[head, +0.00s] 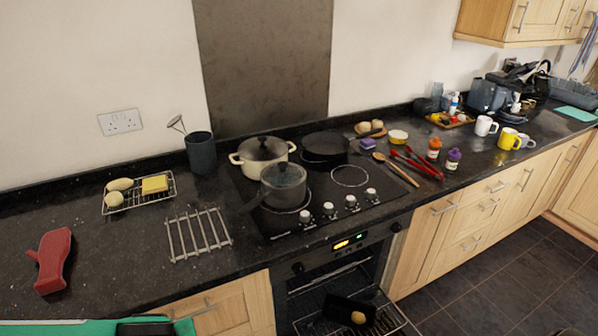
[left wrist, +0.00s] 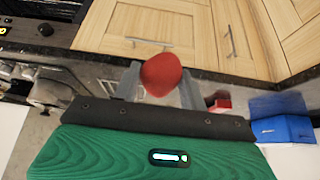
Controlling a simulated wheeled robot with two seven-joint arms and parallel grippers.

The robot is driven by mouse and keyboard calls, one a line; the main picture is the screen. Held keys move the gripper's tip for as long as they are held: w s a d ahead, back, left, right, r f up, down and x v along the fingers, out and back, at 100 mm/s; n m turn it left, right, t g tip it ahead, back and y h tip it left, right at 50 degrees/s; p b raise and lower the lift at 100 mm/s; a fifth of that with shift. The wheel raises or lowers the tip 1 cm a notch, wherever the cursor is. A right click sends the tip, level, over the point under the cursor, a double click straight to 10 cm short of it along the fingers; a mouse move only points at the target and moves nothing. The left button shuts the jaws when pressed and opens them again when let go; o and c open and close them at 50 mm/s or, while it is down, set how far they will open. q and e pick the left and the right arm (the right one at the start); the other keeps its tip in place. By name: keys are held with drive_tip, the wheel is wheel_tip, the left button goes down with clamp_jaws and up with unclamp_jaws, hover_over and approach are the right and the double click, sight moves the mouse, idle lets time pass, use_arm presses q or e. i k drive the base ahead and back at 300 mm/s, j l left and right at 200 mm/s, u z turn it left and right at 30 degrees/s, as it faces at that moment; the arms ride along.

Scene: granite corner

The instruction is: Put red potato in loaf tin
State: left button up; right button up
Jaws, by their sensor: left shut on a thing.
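The red potato (left wrist: 161,74) is between the two grey fingers of my left gripper (left wrist: 160,82) in the left wrist view, and the gripper is shut on it. In the head view only a green and black part of my left arm shows at the bottom left edge; its fingers and the potato are out of that view. A dark tin, which looks like the loaf tin (head: 338,303), sits on a rack in the open oven (head: 365,285). A yellowish potato (head: 358,317) shows at the tin. My right gripper is not in view.
A red object (head: 54,262) lies on the counter at left. A wire rack (head: 133,204) holds food, and a bare trivet (head: 198,236) lies beside the hob. Pots (head: 283,186) stand on the hob. The dark counter (head: 120,265) is clear between the red object and the trivet.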

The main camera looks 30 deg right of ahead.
sight(339, 315)
drive_tip(key=k+l, duration=0.15)
drive_tip(key=l, duration=0.25)
drive_tip(key=k+l, duration=0.15)
drive_tip(key=l, duration=0.25)
drive_tip(key=k+l, duration=0.15)
drive_tip(key=l, duration=0.25)
drive_tip(key=k+l, duration=0.15)
drive_tip(key=l, duration=0.25)
drive_tip(key=k+l, duration=0.15)
drive_tip(key=l, duration=0.3)
drive_tip(key=i+l, duration=0.1)
drive_tip(key=l, duration=0.25)
drive_tip(key=i+l, duration=0.15)
drive_tip(key=l, duration=0.2)
drive_tip(key=i+l, duration=0.1)
drive_tip(key=l, duration=0.25)
drive_tip(key=i+l, duration=0.1)
drive_tip(key=l, duration=0.25)
drive_tip(key=i+l+z, duration=0.1)
drive_tip(key=l, duration=0.25)
